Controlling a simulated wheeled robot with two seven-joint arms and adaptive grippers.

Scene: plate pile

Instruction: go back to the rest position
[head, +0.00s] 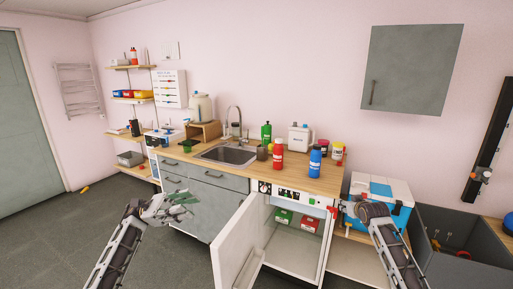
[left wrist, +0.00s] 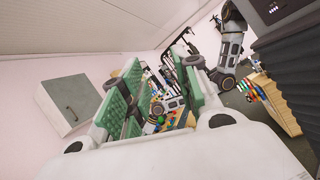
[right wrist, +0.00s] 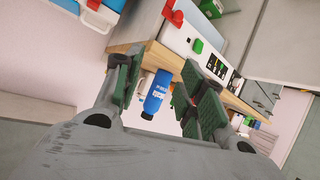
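My left gripper (head: 186,202) is held up in front of the grey drawers, to the left of the open white cabinet door. In the left wrist view its green-padded fingers (left wrist: 163,88) stand apart with nothing between them. My right gripper (head: 340,209) is in front of the counter's right end, beside the cabinet opening, and is partly hidden by its own wrist. In the right wrist view its fingers (right wrist: 165,85) stand apart and look empty. A blue bottle (right wrist: 158,92) shows behind the gap, on the counter. No plates show clearly in any view.
The white cabinet door (head: 240,243) stands open between my arms. The wooden counter (head: 318,182) carries a red bottle (head: 278,154), the blue bottle (head: 315,161) and other containers. A blue-white cooler (head: 395,190) and a grey bin (head: 470,240) stand right. The left floor is mostly clear.

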